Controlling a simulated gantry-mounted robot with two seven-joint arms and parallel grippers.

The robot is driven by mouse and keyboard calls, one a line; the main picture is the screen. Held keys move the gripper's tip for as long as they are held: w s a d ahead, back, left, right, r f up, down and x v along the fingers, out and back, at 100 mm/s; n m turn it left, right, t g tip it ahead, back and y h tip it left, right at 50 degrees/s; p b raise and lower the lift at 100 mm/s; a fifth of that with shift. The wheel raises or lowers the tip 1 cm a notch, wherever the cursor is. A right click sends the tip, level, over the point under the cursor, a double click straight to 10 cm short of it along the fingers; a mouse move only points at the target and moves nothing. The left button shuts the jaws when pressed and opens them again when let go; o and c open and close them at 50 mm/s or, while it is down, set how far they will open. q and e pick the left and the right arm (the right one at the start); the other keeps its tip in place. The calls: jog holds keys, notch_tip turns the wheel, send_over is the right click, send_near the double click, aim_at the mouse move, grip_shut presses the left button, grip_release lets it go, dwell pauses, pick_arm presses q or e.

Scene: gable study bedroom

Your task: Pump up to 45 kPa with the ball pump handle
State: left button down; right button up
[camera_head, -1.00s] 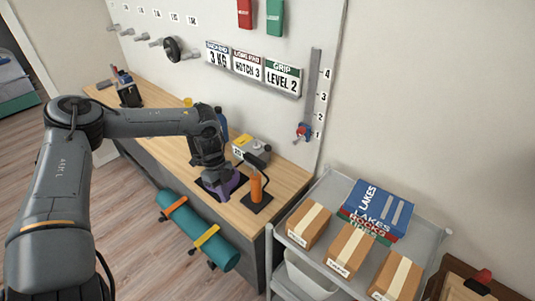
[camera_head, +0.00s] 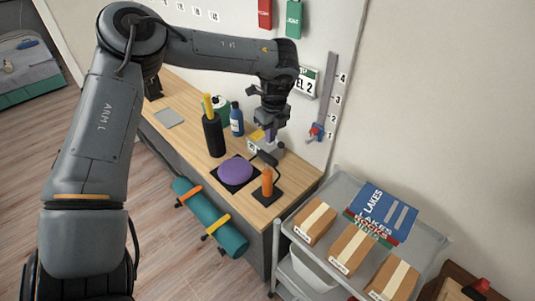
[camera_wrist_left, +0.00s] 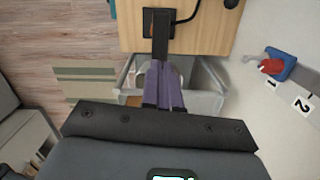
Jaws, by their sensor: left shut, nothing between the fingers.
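The ball pump stands at the bench's front right corner in the head view, with an orange body (camera_head: 267,183) on a black base and a black handle (camera_head: 267,158) above it. A purple ball (camera_head: 235,171) rests on a dark mat left of the pump. My left gripper (camera_head: 271,134) is shut and empty, fingers pointing down. In the picture it overlaps the grey-and-yellow box (camera_head: 254,147) behind the pump. Its purple fingers (camera_wrist_left: 164,82) show in the left wrist view, where a dark bar, seemingly pump handle, lies in line beyond them. The pressure reading is not legible. My right gripper is not in view.
A black cup (camera_head: 213,135) with yellow items and a blue bottle (camera_head: 236,121) stand on the bench left of my gripper. A wall rail carries a red-and-blue slider (camera_head: 316,132). A trolley (camera_head: 440,240) with boxes stands at the right.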

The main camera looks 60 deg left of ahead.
aim_at(268, 157)
pick_arm(q)
jog(key=shift+f, duration=0.1)
jog(key=shift+a+f+b, duration=0.15)
jog(key=shift+f+b, duration=0.65)
jog(key=shift+f, duration=0.3)
jog(key=shift+a+f+b, duration=0.2)
jog(key=shift+f+b, duration=1.1)
jog(key=shift+f, duration=1)
jog(key=shift+f, duration=0.1)
